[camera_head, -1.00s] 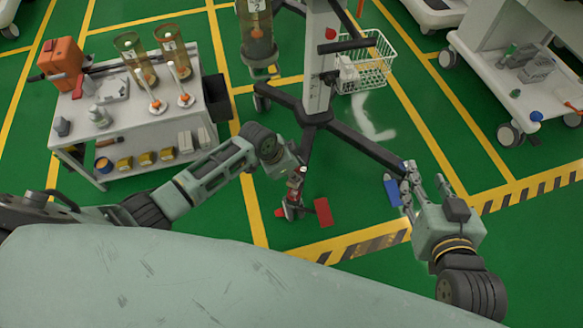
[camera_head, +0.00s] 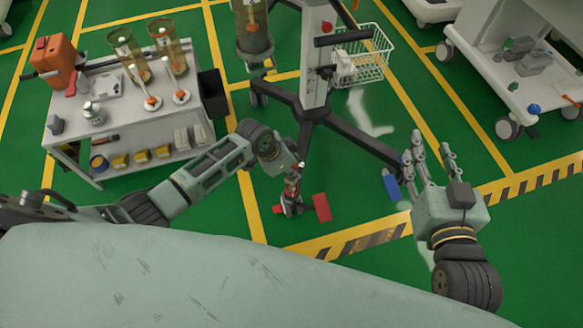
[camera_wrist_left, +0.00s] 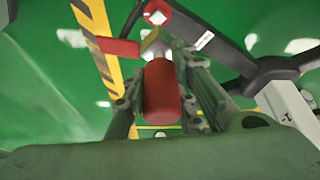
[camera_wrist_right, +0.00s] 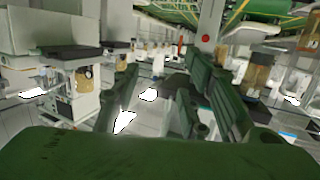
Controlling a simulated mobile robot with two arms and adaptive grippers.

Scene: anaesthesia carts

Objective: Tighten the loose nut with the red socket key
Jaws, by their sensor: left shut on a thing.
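My left gripper (camera_head: 290,172) is shut on the red handle of the socket key, low by the foot of the wheeled stand (camera_head: 314,80). The red handle (camera_wrist_left: 162,95) shows between the fingers in the left wrist view. A shaft runs from it toward a round red end piece (camera_wrist_left: 157,12) with a pale centre. I cannot tell whether this piece belongs to the key or the stand. The loose nut cannot be made out; the key and gripper may hide it. My right gripper (camera_head: 430,155) is open and empty, right of the stand, with its fingers spread and raised.
A red flat piece (camera_head: 322,207) and a blue flat piece (camera_head: 391,186) show low around the stand. A white wire basket (camera_head: 362,60) hangs on the stand. A loaded cart (camera_head: 120,165) stands left and another (camera_head: 520,90) right. Green floor is free at front right.

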